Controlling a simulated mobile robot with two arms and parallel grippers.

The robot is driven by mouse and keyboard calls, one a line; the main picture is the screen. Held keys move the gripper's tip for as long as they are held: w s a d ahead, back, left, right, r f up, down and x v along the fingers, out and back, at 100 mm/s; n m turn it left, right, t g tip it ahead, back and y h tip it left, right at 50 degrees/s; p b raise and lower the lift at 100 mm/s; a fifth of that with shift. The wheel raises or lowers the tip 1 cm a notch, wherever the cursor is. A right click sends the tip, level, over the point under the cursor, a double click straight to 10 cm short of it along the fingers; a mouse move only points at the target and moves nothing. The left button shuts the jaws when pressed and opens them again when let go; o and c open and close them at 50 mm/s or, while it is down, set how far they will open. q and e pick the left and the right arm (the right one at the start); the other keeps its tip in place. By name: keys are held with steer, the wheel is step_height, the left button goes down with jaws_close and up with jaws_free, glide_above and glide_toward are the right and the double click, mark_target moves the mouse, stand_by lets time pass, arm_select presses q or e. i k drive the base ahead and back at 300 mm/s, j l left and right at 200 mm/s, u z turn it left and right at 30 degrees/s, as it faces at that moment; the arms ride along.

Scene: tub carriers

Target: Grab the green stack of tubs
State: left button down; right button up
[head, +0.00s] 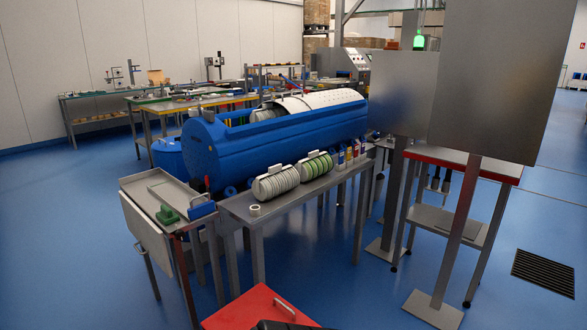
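The green stack of tubs (314,166) lies on its side in a carrier on the narrow grey metal table (240,213). It is a row of round green and pale discs with a handle bar above. A similar white stack (275,183) lies just left of it on the same table, a small gap apart. Neither of my grippers shows in the head view, and nothing is seen touching the green stack.
A large blue cylindrical machine (270,140) stands behind the table. Small coloured bottles (349,155) stand right of the green stack. A red-topped box (258,308) is in front. Blue floor (345,285) is open at front right.

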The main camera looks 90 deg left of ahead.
mark_target(317, 164)
steer(key=i+j+u, duration=0.45)
steer(key=i+u, duration=0.85)
steer(key=i+l+u, duration=0.1)
steer(key=i+u, duration=0.35)
steer(key=i+j+u, duration=0.15)
steer(key=i+u, duration=0.5)
steer(key=u, duration=0.15)
steer(key=i+u, duration=0.4)
steer(key=i+l+u, duration=0.2)
steer(key=u, duration=0.2)
steer(key=i+l+u, duration=0.4)
steer(key=k+j, duration=0.05)
steer(key=j, duration=0.05)
